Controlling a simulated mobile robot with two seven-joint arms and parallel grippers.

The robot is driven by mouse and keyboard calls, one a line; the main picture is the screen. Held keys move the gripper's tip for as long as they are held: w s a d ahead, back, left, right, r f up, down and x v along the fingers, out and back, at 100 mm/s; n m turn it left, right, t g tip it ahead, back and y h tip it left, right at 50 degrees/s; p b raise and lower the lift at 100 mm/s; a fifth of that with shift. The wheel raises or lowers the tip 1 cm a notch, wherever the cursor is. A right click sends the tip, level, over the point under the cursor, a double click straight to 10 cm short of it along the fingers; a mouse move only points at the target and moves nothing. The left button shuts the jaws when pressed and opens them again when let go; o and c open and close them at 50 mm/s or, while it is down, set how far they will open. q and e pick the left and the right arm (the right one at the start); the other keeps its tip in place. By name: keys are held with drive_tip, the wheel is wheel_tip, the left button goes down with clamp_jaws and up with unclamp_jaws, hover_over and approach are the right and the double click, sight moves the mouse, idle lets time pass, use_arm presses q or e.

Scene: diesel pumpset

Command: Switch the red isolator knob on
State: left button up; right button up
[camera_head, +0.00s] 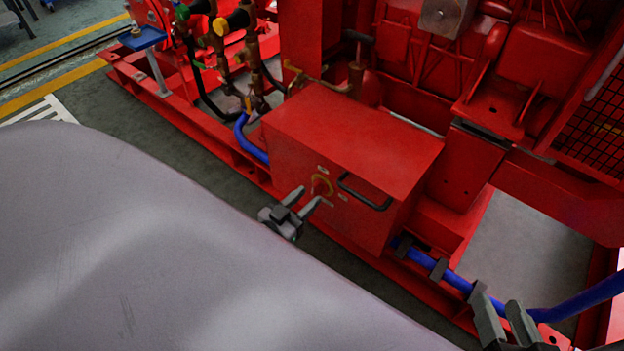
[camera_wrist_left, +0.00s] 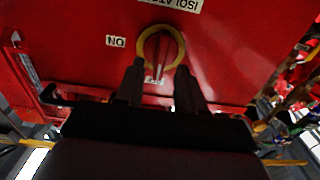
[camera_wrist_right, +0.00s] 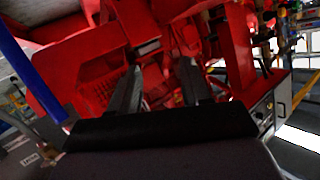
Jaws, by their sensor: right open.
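The red isolator knob (camera_wrist_left: 160,46) sits inside a yellow ring on the front of a red box (camera_head: 350,150). In the head view the knob area (camera_head: 321,185) is small. An ON label (camera_wrist_left: 116,41) is to the knob's left in the left wrist view, and a partly hidden label (camera_wrist_left: 154,80) is below it. My left gripper (camera_head: 309,196) is open in front of the knob. In the left wrist view its fingertips (camera_wrist_left: 160,66) are apart, below the knob's two sides; contact cannot be told. My right gripper (camera_head: 497,302) is open and empty at the lower right.
A black handle (camera_head: 364,193) sticks out of the box's front, right of the knob. A blue hose (camera_head: 455,281) runs low at the right, near my right gripper. Another blue hose (camera_head: 247,140) is at the box's left. Red machinery stands behind the box.

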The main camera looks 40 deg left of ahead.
sight(313, 193)
use_arm(q)
drive_tip(key=shift+w+d+b, duration=0.1)
drive_tip(key=shift+w+b, duration=0.25)
drive_tip(key=shift+w, duration=1.15)
use_arm(e)
drive_tip(key=shift+s+d, duration=0.1)
drive_tip(key=shift+d, duration=0.3)
use_arm(q)
clamp_jaws()
